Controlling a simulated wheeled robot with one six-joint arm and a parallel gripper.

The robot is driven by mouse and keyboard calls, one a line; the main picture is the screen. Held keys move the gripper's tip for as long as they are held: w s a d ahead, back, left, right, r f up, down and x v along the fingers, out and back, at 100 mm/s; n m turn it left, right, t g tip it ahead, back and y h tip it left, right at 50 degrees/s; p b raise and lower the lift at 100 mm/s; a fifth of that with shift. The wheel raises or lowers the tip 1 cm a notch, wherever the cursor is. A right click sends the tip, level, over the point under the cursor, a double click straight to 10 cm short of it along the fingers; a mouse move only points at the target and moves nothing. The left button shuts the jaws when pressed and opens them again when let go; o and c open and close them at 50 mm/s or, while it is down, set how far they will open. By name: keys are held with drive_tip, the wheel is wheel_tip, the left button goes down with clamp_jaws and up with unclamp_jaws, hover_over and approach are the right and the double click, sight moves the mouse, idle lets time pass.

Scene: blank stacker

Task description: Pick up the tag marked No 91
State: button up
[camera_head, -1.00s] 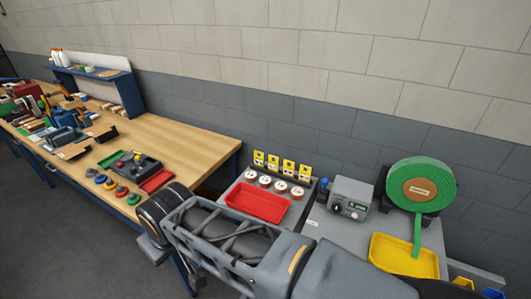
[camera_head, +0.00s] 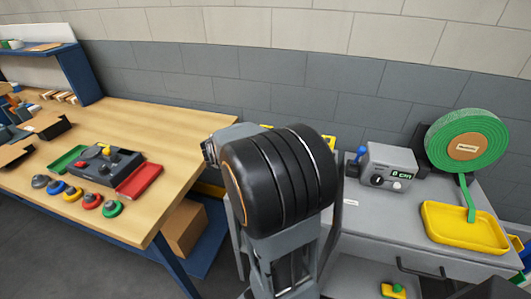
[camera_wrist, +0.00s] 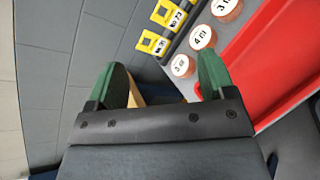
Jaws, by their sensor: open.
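Two yellow tags show at the top of the wrist view, a lower one (camera_wrist: 152,43) and an upper one (camera_wrist: 169,14). Each carries a small number plate; the upper seems to read 73, and the lower is too small to read surely. I cannot make out a No 91. My gripper (camera_wrist: 162,62) is open, its two green fingers apart with no tag between them. The tags lie ahead of the fingertips. In the head view my arm hides most of the tag row; only a yellow bit (camera_head: 328,142) shows beside it.
White-topped discs (camera_wrist: 202,38) stand in a row beside the tags, close to the right finger. A red tray (camera_wrist: 270,60) lies to their right. The head view shows a grey meter box (camera_head: 388,167), a green reel (camera_head: 490,135), a yellow tray (camera_head: 440,215) and a wooden bench (camera_head: 175,125).

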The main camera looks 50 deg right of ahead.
drive_tip(key=w+d+f+n+t+b, duration=0.2)
drive_tip(key=w+d+f+n, duration=0.2)
drive_tip(key=w+d+f+n+t+h+b, duration=0.1)
drive_tip(key=w+d+f+n+t, duration=0.1)
drive_tip(key=w+d+f+n, duration=0.2)
drive_tip(key=w+d+f+n+t+h+b, duration=0.1)
drive_tip(key=w+d+f+n+t+b, duration=0.1)
drive_tip(key=d, duration=0.4)
drive_tip(key=shift+w+d+f+n+b, duration=0.1)
drive_tip(key=shift+w+f+n+b, duration=0.25)
drive_tip(key=shift+w+f+n, duration=0.7)
drive_tip(key=shift+p+x, duration=0.3)
drive_tip(key=shift+x, duration=2.85)
drive_tip(key=shift+w, duration=0.1)
drive_tip(key=c, duration=0.7)
drive_tip(key=shift+o, duration=0.2)
